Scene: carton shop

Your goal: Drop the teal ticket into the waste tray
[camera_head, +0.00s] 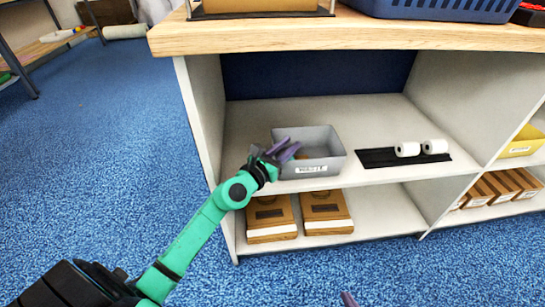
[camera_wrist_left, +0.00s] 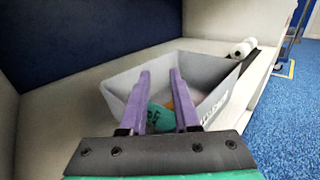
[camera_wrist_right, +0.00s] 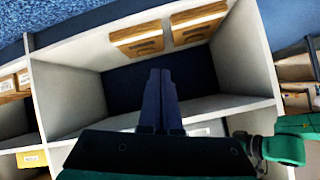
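The grey waste tray (camera_head: 325,141), with a "WASTE" label on its front, stands on the middle shelf. My left gripper (camera_head: 283,149) is over its left side. In the left wrist view, the purple fingers (camera_wrist_left: 160,75) are parted and reach over the tray (camera_wrist_left: 118,85). The teal ticket (camera_wrist_left: 158,118), with dark marks, shows low between the fingers and appears to lie in the tray; the fingers partly hide it. I cannot see the ticket apart from the gripper in the head view. My right gripper (camera_wrist_right: 160,75) is shut and empty, with a fingertip at the bottom of the head view.
Something orange (camera_head: 300,156) lies in the tray. White rolls (camera_head: 408,149) on a black mat (camera_head: 378,158) stand to its right. Brown boxes (camera_head: 270,220) sit on the shelf below. The wooden worktop (camera_head: 350,35) overhangs the shelf, and a side wall (camera_head: 203,110) bounds it at left.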

